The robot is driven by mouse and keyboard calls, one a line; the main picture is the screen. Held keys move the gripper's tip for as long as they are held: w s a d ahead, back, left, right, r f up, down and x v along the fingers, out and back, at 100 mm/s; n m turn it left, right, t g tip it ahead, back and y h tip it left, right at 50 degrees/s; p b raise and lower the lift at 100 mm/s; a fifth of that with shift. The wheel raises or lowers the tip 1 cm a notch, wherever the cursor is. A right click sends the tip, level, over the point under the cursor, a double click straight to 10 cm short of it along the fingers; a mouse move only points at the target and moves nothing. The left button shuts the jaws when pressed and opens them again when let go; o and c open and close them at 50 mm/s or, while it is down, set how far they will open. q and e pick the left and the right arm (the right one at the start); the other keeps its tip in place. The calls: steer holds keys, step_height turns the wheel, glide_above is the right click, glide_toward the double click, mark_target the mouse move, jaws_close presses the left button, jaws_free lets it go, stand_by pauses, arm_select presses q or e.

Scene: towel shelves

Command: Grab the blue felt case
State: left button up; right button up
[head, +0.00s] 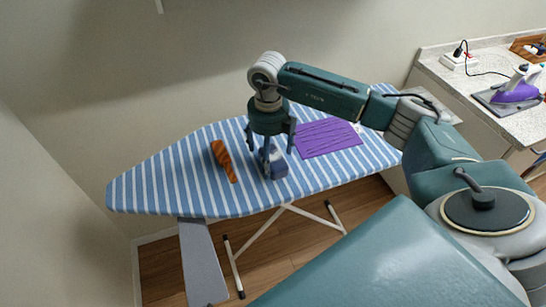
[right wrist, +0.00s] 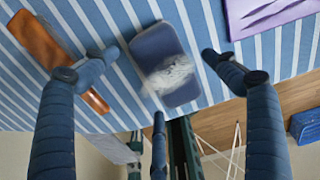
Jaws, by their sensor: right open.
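The blue felt case (head: 279,170) lies on the blue-and-white striped ironing board (head: 150,190). In the right wrist view it is a dark blue rounded block (right wrist: 155,45) with a fuzzy whitish patch. My right gripper (head: 270,150) points down right over the case, its fingers hiding part of it in the head view. In the right wrist view the gripper (right wrist: 157,68) is open, with fingers spread on either side of the case and gaps between. A third finger shows below it. My left gripper is not in view.
An orange-brown object (head: 223,160) lies left of the case, and a purple folded cloth (head: 327,138) lies to its right. A speckled counter (head: 440,75) at the right holds a purple iron (head: 516,92) and a power strip (head: 459,60). The board's left end is clear.

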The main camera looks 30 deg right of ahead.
steer(key=shift+f, duration=1.15)
steer(key=c, duration=0.3)
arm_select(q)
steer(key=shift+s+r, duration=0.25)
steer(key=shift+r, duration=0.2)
arm_select(e)
steer(key=c, duration=1)
steer(key=shift+o, duration=0.2)
steer(key=shift+r, duration=0.1)
